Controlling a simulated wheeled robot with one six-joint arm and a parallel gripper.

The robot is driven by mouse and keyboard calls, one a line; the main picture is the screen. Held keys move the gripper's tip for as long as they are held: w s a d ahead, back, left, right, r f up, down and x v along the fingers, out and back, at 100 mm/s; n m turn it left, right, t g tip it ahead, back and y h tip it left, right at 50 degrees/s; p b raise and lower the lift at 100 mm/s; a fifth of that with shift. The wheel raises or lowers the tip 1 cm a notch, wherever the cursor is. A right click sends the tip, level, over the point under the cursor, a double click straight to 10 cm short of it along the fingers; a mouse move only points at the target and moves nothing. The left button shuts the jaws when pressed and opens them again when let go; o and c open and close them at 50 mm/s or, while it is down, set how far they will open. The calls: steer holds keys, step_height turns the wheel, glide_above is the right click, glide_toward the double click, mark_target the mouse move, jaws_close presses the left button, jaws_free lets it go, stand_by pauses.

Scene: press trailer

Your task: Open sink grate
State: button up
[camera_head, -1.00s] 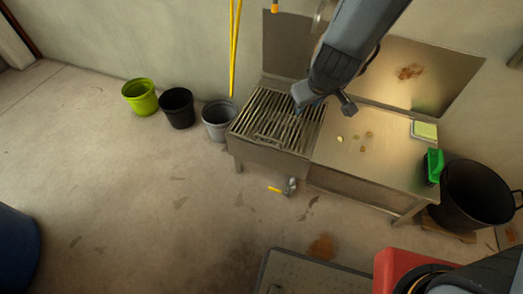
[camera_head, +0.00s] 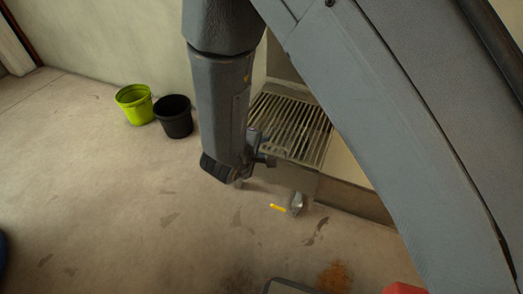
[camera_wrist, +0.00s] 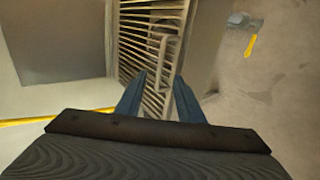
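The sink grate (camera_head: 292,124) is a panel of slanted metal bars lying flat on top of the steel sink (camera_head: 290,178). Its right part is hidden behind my arm in the head view. In the wrist view the grate (camera_wrist: 131,45) stands ahead of my fingers, with a handle (camera_wrist: 166,27) across its bars. My gripper (camera_wrist: 161,80) has two blue fingers spread apart with nothing between them. They point toward the grate and handle; I cannot tell whether they touch. In the head view my gripper (camera_head: 264,155) is small and partly hidden near the grate's front left.
A valve with a yellow lever (camera_head: 279,207) sticks out below the sink front. A green bucket (camera_head: 135,104) and a black bucket (camera_head: 174,116) stand by the wall at left. A yellow pipe (camera_wrist: 25,121) crosses the wrist view's left side. The front-left floor is clear.

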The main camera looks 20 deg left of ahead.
mark_target(270, 145)
steer(key=b+x, duration=0.5)
steer(key=shift+w+f+b, duration=0.25)
steer(key=shift+f+b, duration=0.05)
steer(key=shift+b, duration=0.1)
steer(key=shift+p+x, duration=0.4)
steer(key=shift+x, duration=1.7)
steer(key=shift+w, duration=0.1)
steer(key=shift+w+d+f, duration=0.1)
steer(key=shift+d+f, duration=0.05)
steer(key=shift+f, duration=0.05)
steer(key=c, duration=0.8)
steer(key=shift+r, duration=0.1)
jaws_close()
